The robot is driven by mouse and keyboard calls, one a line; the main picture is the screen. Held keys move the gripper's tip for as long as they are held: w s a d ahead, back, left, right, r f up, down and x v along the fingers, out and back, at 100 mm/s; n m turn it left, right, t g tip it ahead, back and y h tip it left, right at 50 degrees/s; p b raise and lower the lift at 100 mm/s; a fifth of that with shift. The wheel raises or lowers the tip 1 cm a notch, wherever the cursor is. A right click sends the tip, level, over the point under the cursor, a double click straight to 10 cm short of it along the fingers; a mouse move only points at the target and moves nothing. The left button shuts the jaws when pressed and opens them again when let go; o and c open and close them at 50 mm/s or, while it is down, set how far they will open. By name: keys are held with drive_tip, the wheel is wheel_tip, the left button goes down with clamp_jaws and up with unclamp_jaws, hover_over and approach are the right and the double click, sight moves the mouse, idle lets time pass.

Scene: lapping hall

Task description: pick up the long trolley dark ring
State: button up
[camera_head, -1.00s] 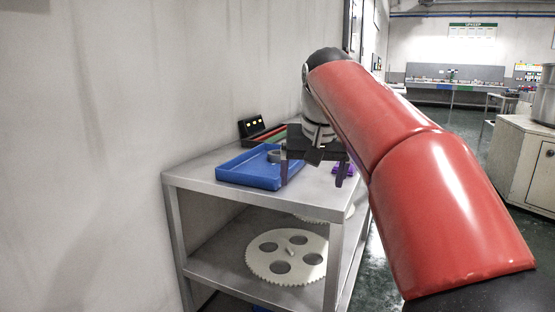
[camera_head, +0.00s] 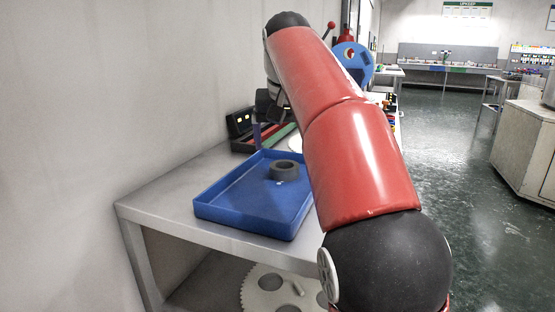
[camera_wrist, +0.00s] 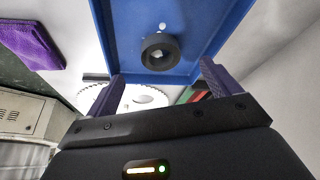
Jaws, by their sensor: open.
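The dark ring (camera_head: 284,170) lies flat in the blue tray (camera_head: 222,215) on top of the metal trolley (camera_head: 160,195). In the wrist view the dark ring (camera_wrist: 160,52) sits inside the tray (camera_wrist: 112,30), ahead of the gap between my fingers. My gripper (camera_wrist: 163,82) is open and empty, with its two purple fingers apart on either side of the ring's line. In the head view my arm hides most of the gripper; one purple finger shows behind the ring, past the tray's far side. The ring is not touched by the fingers.
A dark box with coloured strips (camera_head: 240,122) stands behind the tray near the wall. A purple item (camera_wrist: 30,45) lies beside the tray in the wrist view. A large pale gear (camera_head: 268,288) lies on the lower shelf. The wall is close on the left.

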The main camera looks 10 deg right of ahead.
sight(284, 161)
drive_tip(key=x, duration=0.1)
drive_tip(key=b+x, duration=0.1)
drive_tip(key=shift+w+f, duration=0.2)
drive_tip(key=shift+w, duration=0.2)
drive_tip(key=x, duration=0.2)
drive_tip(key=b+x, duration=0.1)
drive_tip(key=x, duration=0.2)
drive_tip(key=shift+w+d, duration=0.15)
drive_tip(key=shift+w, duration=0.15)
drive_tip(key=c, duration=1.2)
